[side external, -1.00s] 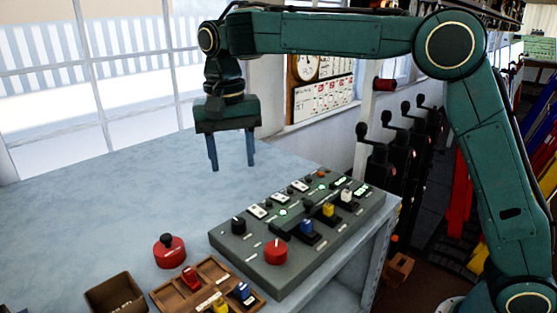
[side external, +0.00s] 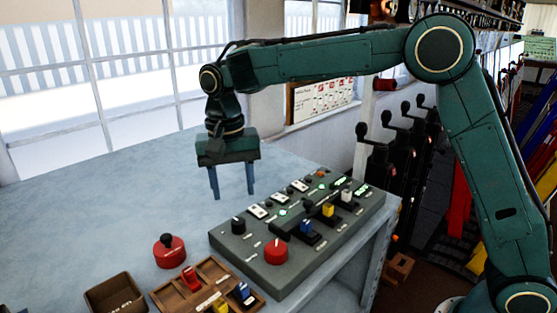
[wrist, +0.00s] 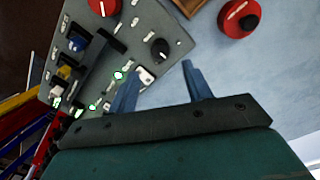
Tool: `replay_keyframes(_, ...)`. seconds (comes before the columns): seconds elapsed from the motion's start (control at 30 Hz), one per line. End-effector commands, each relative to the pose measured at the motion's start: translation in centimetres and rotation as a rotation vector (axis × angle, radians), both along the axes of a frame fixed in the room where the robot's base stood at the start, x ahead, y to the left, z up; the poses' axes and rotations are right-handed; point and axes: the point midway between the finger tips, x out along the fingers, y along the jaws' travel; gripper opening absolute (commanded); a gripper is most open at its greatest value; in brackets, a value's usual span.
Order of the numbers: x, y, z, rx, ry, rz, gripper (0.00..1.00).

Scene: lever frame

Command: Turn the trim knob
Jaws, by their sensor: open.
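A grey control panel (side external: 318,262) stands on the bench below and to the right of my gripper (side external: 232,196). A small black knob (side external: 238,225) with a pale pointer mark sits at its near left corner. A larger red knob (side external: 276,251) sits on the panel's front part. I cannot read which one is labelled trim. My gripper is open and empty, fingers pointing down, above the black knob in the picture and apart from it. In the wrist view the black knob (wrist: 160,48) shows just beyond and between the fingertips (wrist: 160,69); the red knob (wrist: 104,6) is at the top edge.
Blue (side external: 306,228), yellow (side external: 328,210) and white (side external: 347,196) levers stand on the panel. A red round piece with a black top (side external: 168,250), a wooden tray (side external: 207,290) and a brown box (side external: 115,293) are on the bench's front. The bench's back left is clear.

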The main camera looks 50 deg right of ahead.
Motion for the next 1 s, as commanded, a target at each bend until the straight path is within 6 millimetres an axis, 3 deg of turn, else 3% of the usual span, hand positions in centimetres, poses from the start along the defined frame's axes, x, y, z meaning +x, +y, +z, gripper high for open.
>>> replay_keyframes(0.2,-0.1,-0.1,-3.5,-0.001,0.004,0.001,0.5)
replay_keyframes(0.5,-0.2,-0.2,-7.0,-0.001,0.003,0.0,0.5)
replay_keyframes(0.97,-0.2,-0.2,-7.8,0.001,0.001,0.0,0.5)
replay_keyframes(1.0,-0.2,-0.2,-7.8,0.001,0.001,0.0,0.44)
